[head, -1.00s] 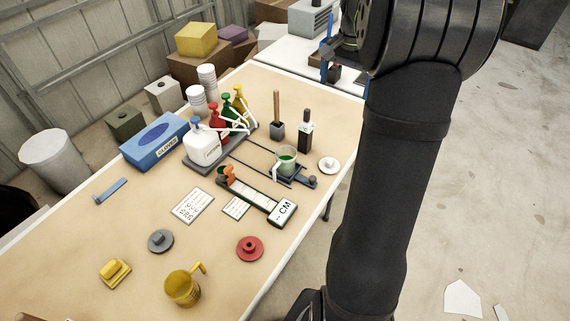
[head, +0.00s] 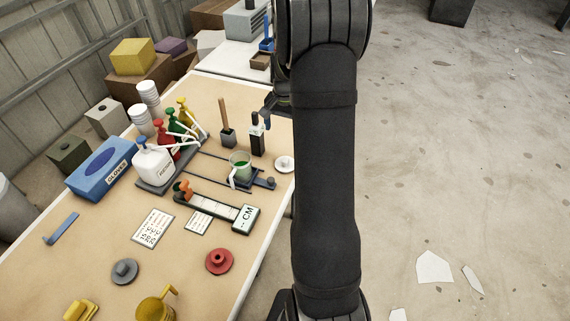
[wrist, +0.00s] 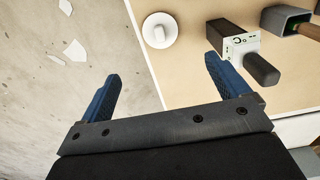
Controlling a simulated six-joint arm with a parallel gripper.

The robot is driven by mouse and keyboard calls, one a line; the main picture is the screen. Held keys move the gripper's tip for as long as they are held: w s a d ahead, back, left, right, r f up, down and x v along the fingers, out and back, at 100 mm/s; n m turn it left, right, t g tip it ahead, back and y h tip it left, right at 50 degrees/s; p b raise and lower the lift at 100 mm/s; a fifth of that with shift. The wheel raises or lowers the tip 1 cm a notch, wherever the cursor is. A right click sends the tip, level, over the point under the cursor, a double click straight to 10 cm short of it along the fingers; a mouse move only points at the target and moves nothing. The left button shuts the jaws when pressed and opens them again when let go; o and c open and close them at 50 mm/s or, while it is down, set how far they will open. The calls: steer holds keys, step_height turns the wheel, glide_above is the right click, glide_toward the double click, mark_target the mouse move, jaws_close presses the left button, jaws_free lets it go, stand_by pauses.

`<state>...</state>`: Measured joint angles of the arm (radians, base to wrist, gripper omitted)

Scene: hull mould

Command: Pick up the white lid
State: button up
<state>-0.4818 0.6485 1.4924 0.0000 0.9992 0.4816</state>
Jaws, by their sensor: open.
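The white lid (head: 284,164) is a small round disc with a knob. It lies flat on the tan table (head: 262,222) near its right edge, right of the green-filled cup (head: 240,167). In the wrist view the white lid (wrist: 160,30) is at the top, beyond my fingertips and apart from them. My gripper (wrist: 162,75) has two blue fingers spread wide with nothing between them. In the head view my gripper is mostly hidden behind my arm, with a blue finger (head: 268,118) showing by the black bottle.
A red lid (head: 219,261) and a grey lid (head: 125,271) lie nearer. The floor is right of the table edge.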

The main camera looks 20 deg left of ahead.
step_height(320, 180, down, 15)
steer(key=shift+w+f, duration=0.1)
steer(key=shift+f, duration=0.1)
steer(key=c, duration=1.1)
